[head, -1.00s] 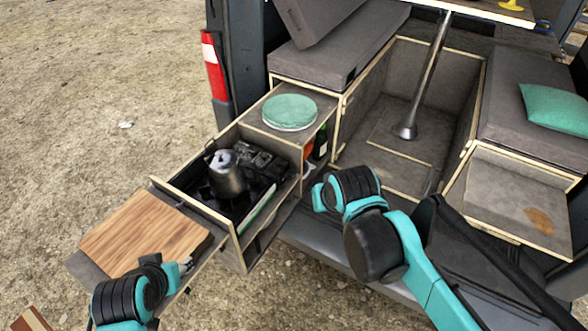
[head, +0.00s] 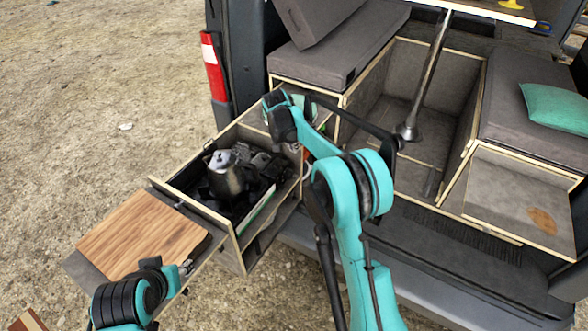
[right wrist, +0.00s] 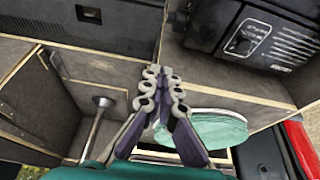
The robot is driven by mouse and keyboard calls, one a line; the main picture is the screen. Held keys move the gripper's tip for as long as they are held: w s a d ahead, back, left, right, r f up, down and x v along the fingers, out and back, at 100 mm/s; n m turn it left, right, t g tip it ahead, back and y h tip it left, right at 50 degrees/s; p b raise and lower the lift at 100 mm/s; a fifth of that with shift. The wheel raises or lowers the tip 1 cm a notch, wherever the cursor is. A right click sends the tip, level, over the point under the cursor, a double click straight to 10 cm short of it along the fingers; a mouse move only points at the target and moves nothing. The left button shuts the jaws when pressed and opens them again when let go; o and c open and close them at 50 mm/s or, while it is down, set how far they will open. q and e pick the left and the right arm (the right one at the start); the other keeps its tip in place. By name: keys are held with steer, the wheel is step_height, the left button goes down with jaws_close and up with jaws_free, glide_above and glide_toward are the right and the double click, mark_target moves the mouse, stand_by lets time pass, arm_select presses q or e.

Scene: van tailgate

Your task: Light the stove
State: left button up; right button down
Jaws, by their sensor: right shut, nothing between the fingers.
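The black camping stove (head: 262,166) sits in the pulled-out drawer, with a dark metal pot (head: 228,178) standing on it. In the right wrist view the stove (right wrist: 287,50) is at the top right, with a round control knob (right wrist: 240,42) on its face. My right gripper (head: 297,149) points down by the drawer's right end, beside the stove. Its fingers (right wrist: 163,74) are shut and empty, apart from the knob. My left gripper (head: 187,267) is low by the wooden board's right corner, mostly hidden by its own arm, its opening unclear.
A stack of green plates (right wrist: 217,132) lies on the shelf near my right gripper; my arm mostly covers it in the head view. A wooden board (head: 140,235) extends left of the drawer. A table leg (head: 425,85) stands right of my right arm.

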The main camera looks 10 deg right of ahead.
steer(key=b, duration=0.3)
glide_above(290, 175)
steer(key=w+d, duration=0.2)
steer(key=d, duration=0.2)
step_height(290, 175, down, 9)
steer(key=shift+s+a+f+b, duration=0.2)
steer(key=shift+s+a+f, duration=0.15)
steer(key=shift+a+f, duration=0.25)
steer(key=shift+s+a+f+b, duration=0.15)
steer(key=shift+s+a+f, duration=0.2)
steer(key=shift+f, duration=0.3)
steer(key=shift+s+a+f, duration=0.2)
steer(key=shift+s+a, duration=0.05)
steer(key=shift+a, duration=0.15)
steer(key=shift+s+h+b, duration=0.15)
steer(key=shift+h+b, duration=0.15)
steer(key=shift+a+t, duration=0.1)
steer(key=shift+t, duration=0.3)
steer(key=shift+h, duration=0.3)
